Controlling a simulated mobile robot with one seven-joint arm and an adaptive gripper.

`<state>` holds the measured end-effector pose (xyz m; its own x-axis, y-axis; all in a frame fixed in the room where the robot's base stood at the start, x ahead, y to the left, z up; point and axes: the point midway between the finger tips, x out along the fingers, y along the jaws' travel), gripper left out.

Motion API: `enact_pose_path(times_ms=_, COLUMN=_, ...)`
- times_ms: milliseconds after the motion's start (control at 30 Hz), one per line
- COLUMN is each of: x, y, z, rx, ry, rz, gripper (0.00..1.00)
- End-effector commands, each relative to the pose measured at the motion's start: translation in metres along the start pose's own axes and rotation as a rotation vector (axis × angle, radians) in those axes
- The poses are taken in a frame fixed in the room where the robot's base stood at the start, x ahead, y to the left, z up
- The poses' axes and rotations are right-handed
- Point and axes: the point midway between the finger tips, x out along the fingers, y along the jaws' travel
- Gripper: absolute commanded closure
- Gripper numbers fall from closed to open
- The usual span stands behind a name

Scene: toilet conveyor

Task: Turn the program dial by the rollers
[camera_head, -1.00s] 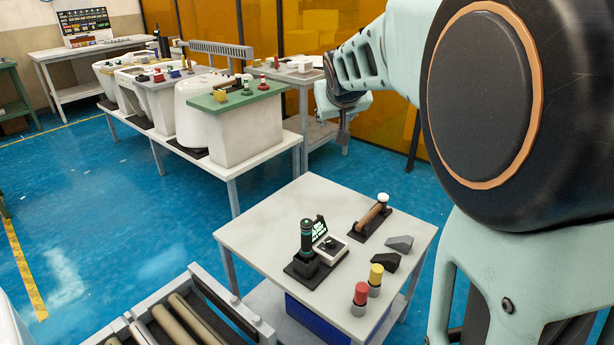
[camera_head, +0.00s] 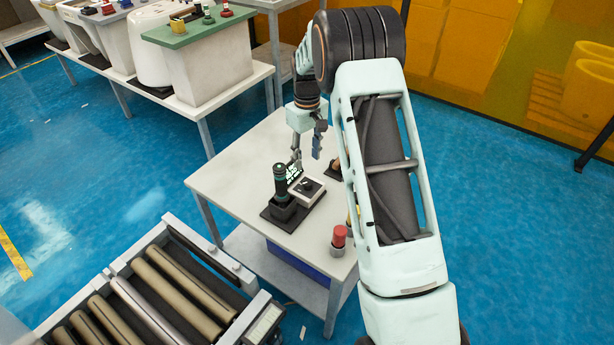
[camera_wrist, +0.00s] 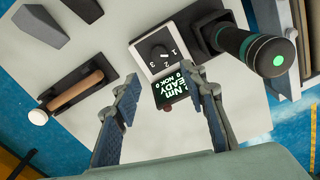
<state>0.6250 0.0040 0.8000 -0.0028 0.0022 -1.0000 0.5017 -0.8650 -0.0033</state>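The program dial (camera_wrist: 159,50) is a black knob on a white box with the numbers 1, 2 and 3 around it. It also shows in the head view (camera_head: 306,186), on the small white table (camera_head: 232,178) by the rollers. My gripper (camera_wrist: 163,95) is open, its two fingers spread, with nothing visible between them but the view of the box and its lit screen (camera_wrist: 178,88). The dial lies beyond the fingertips, apart from them. In the head view my gripper (camera_head: 307,150) is above the table, just behind the dial box.
A dark cylindrical tool (camera_head: 281,180) stands in a holder right beside the dial. A red-topped button post (camera_head: 338,238) is near the table's front edge. A wooden-handled tool (camera_wrist: 80,92) lies in a black cradle. The rollers (camera_head: 170,290) are at the front left.

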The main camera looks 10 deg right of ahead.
Motion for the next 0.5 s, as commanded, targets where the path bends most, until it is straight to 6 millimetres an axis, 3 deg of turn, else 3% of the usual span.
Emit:
enact_pose_path(times_ms=300, x=0.061, y=0.000, z=0.000, rx=0.001, ry=-0.002, rz=0.000, gripper=0.61)
enact_pose_path(times_ms=500, x=0.087, y=0.000, z=0.000, rx=0.001, ry=0.000, rz=0.003, gripper=0.61)
